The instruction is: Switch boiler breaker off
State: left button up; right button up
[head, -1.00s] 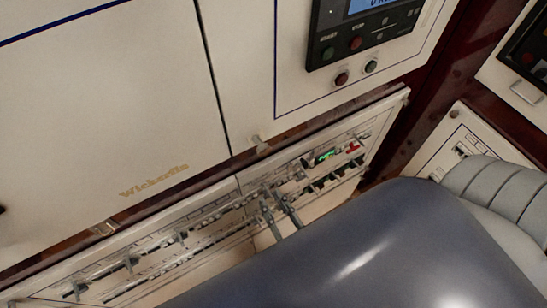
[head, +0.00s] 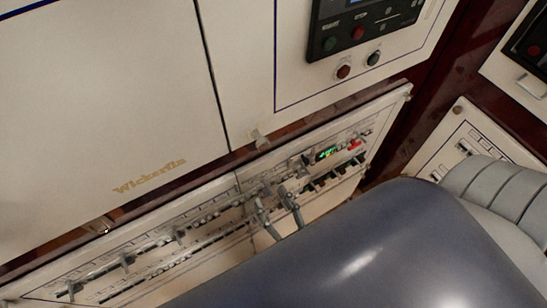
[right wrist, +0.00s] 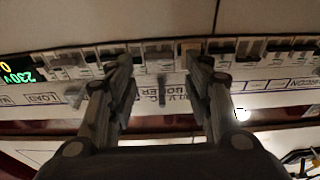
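The lower panel (head: 215,248) carries long rows of breakers, seen at a slant in the head view. My right gripper (head: 270,194) is in front of its middle, fingers pointing at the panel. In the right wrist view the right gripper (right wrist: 160,62) is open, with nothing between its fingers but panel behind. The boiler label (right wrist: 165,104), partly legible, shows between the fingers. A breaker toggle (right wrist: 158,48) in the row lies beyond it, between the fingertips. I cannot tell whether a fingertip touches the row. My left gripper is not in view.
A green 230V display (right wrist: 18,70) is left of the fingers; it also shows in the head view (head: 327,153). Other breakers (right wrist: 258,50) sit close beside the right finger. My big grey arm link (head: 380,250) hides the panel's lower right.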

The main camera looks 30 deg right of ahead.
jog(key=shift+s+f, duration=0.15)
jog(key=shift+s, duration=0.2)
jog(key=v, duration=1.1)
jog(key=shift+s, duration=0.15)
notch_tip(320, 180, down, 25)
jog(key=s+n+g+y+p, duration=0.1)
jog(key=n+g+p, duration=0.1)
jog(key=g, duration=0.9)
jog(key=s+d+f+g+h, duration=0.1)
jog(key=s+d+f+g, duration=0.2)
jog(key=s+f+g, duration=0.1)
jog(key=s+d+f+g+p, duration=0.1)
jog(key=s+d+f+g, duration=0.3)
jog(key=s+f, duration=0.3)
jog(key=shift+s+g+h, duration=0.3)
jog(key=shift+s+h, duration=0.1)
jog(key=shift+s, duration=0.3)
